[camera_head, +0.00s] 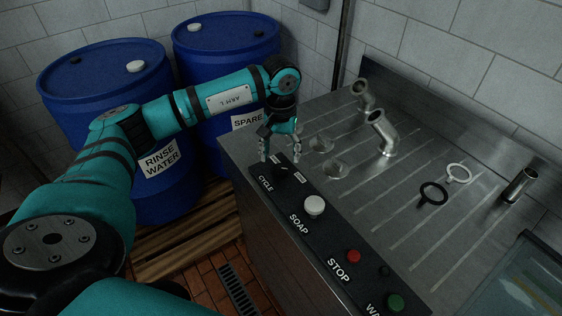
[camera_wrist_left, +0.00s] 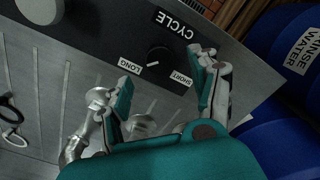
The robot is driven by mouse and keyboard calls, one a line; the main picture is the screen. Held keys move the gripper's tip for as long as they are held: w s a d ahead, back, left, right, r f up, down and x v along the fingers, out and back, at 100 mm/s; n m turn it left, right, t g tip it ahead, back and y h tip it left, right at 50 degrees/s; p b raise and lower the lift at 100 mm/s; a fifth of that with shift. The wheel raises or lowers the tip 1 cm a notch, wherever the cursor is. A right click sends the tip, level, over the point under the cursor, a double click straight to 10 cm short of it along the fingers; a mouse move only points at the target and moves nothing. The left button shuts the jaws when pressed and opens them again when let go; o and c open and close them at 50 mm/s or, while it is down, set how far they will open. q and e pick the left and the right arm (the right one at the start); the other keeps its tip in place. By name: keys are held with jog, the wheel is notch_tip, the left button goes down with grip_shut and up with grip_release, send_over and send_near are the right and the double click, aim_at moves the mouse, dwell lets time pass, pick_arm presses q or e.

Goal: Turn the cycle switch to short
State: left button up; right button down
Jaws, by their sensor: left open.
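The cycle switch (camera_wrist_left: 158,57) is a round black knob on the dark control strip, between the labels CYCLE, LONG (camera_wrist_left: 130,66) and SHORT (camera_wrist_left: 181,77). Its white mark points toward the LONG side in the left wrist view. In the head view the switch (camera_head: 281,172) is at the strip's far end, partly hidden by my gripper. My left gripper (camera_head: 281,160) is open above it, one finger to each side. The left wrist view also shows the open fingers (camera_wrist_left: 165,72), one near LONG and one near SHORT, with nothing between them gripped. My right gripper is not in view.
On the same strip are a white SOAP knob (camera_head: 314,205), a red STOP button (camera_head: 354,256) and a green button (camera_head: 396,302). Metal pipe fittings (camera_head: 381,133) and two rings (camera_head: 433,194) are on the steel counter. Blue drums (camera_head: 235,60) stand at the left.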

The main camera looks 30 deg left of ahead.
aim_at(281, 168)
pick_arm(q)
notch_tip(281, 168, down, 4)
jog(key=shift+f+p, duration=0.1)
jog(key=shift+p, duration=0.3)
jog(key=shift+f, duration=0.45)
jog(key=c, duration=1.2)
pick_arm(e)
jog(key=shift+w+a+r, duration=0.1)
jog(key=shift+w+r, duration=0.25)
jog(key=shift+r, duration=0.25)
pick_arm(q)
jog(key=shift+f, duration=0.1)
